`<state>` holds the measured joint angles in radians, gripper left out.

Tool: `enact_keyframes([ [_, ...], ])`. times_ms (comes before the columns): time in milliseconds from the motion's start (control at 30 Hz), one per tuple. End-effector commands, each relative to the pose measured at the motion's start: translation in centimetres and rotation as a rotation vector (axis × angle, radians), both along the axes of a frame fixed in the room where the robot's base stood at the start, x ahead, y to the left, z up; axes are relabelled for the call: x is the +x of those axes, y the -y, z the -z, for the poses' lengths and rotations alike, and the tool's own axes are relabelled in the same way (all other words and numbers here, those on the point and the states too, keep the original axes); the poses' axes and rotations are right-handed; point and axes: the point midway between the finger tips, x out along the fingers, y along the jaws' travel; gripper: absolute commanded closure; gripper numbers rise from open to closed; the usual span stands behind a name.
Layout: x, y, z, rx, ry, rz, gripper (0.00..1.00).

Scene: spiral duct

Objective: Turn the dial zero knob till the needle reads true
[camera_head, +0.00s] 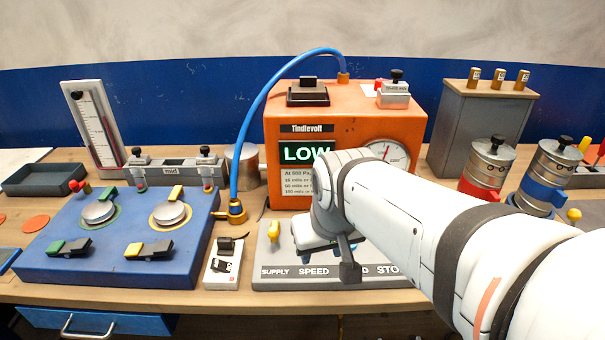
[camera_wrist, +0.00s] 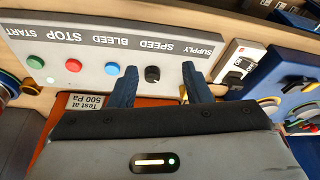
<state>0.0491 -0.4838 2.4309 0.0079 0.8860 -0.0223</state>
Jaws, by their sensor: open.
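The round white dial (camera_head: 393,153) is on the front of the orange Tindlevolt box (camera_head: 345,112) in the head view. Its thin needle is visible, but my arm covers its lower part and I cannot read its value. I cannot make out a zero knob at the dial. My gripper (camera_wrist: 159,67) is open in the wrist view, its two fingers either side of a black knob (camera_wrist: 152,74) at the SPEED label. I cannot tell whether they touch it.
A blue board (camera_head: 110,270) with levers and a small boxed switch (camera_head: 222,264) stand left. Metal canisters (camera_head: 487,165) stand right. A blue hose (camera_head: 243,140) arches behind.

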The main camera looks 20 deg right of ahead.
Motion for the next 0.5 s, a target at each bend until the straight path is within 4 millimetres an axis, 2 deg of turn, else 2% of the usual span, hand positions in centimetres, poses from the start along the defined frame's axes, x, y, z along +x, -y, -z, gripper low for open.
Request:
enact_keyframes([
  [33,1.3,0.8,2.2,0.001,0.025,0.024,0.56],
  [100,3.3,1.6,3.0,0.0,0.068,0.046,0.56],
  [267,7.7,4.0,4.5,-0.009,0.168,0.096,0.56],
  [500,13.4,8.3,6.3,-0.031,0.313,0.172,0.56],
])
